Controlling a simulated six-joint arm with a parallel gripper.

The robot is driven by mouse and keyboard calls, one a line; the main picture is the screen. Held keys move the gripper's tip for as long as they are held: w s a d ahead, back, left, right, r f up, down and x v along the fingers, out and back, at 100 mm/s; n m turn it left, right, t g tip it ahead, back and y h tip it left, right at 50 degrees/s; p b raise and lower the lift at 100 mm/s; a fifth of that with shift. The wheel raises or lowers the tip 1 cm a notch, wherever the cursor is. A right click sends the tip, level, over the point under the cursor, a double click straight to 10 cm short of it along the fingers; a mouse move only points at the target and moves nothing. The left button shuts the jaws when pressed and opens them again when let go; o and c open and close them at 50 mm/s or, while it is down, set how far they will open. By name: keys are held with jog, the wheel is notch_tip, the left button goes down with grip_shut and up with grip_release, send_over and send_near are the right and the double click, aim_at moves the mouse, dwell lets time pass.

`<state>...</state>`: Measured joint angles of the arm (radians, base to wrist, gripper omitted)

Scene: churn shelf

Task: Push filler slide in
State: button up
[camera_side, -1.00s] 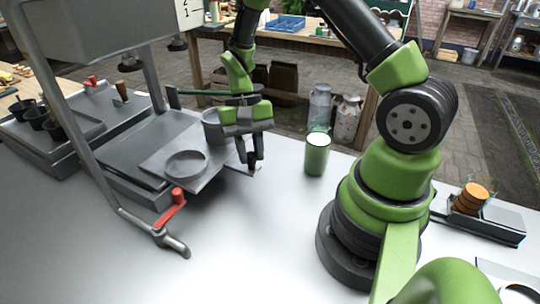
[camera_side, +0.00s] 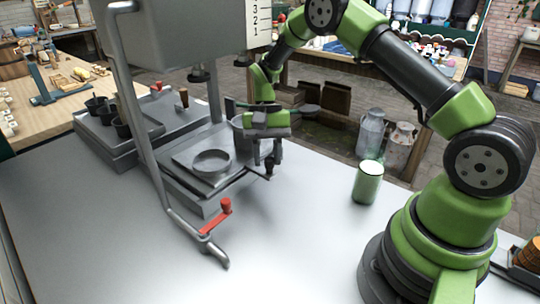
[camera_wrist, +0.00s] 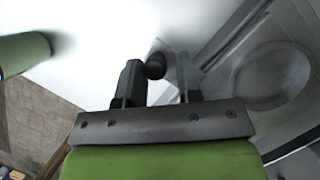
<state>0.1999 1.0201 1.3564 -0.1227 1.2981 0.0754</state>
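The filler slide (camera_side: 185,160) is a flat grey plate with a round raised ring on it, sitting mostly over its grey base under the filler. It also shows in the wrist view (camera_wrist: 225,75). A small dark ball knob (camera_wrist: 155,66) stands near the plate's outer right corner. My gripper (camera_side: 267,165) points down at that corner. In the wrist view its two dark fingers (camera_wrist: 160,78) stand apart, with the knob at their tips, nearer the left finger. A gap shows beside the right finger. I cannot tell whether a finger touches the knob.
A red-handled crank (camera_side: 222,215) stands in front of the slide. A grey pot (camera_side: 243,135) is behind my gripper. A green cup (camera_side: 367,184) stands to the right. Trays with dark cups (camera_side: 120,127) are at left.

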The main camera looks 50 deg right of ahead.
jog(key=shift+o, duration=1.1)
notch_tip(320, 180, up, 10)
jog(key=shift+r, duration=0.15)
jog(key=s+a+r+n+t+h, duration=0.1)
jog(key=s+a+r+n+t, duration=0.3)
jog(key=s+r, duration=0.55)
jog(key=s+a+r+n+t, duration=0.1)
jog(key=s+a+r+t, duration=0.1)
jog(key=s+t, duration=0.4)
jog(key=s+r, duration=0.1)
jog(key=s, duration=0.3)
jog(key=shift+r, duration=0.1)
